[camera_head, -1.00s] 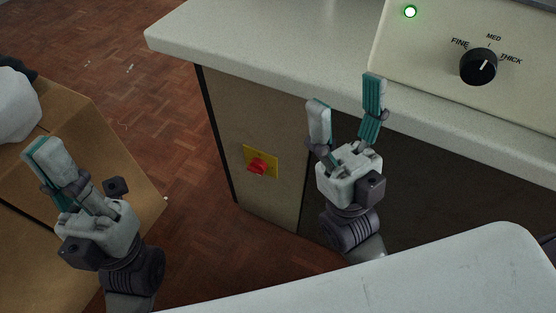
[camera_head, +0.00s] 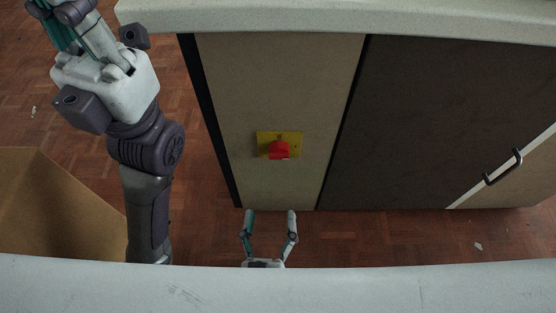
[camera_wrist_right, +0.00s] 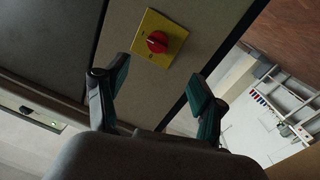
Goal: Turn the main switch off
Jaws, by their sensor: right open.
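The main switch is a red knob (camera_head: 279,150) on a yellow plate (camera_head: 263,138), fixed to the beige front panel of the cabinet. In the right wrist view the knob (camera_wrist_right: 158,41) and plate (camera_wrist_right: 174,29) lie beyond my fingertips, roughly between them, and apart from them. My right gripper (camera_head: 269,214) is open and empty, below the switch in the head view; its fingers also show in the wrist view (camera_wrist_right: 159,82). My left gripper (camera_head: 56,14) is at the upper left, partly cut off by the frame, with its opening unclear.
The pale worktop (camera_head: 330,17) overhangs the panel. A dark cabinet front (camera_head: 430,120) is to the right, with a door handle (camera_head: 502,167) farther along. A cardboard box (camera_head: 60,205) stands at lower left. Wooden floor (camera_head: 390,235) shows below the cabinet.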

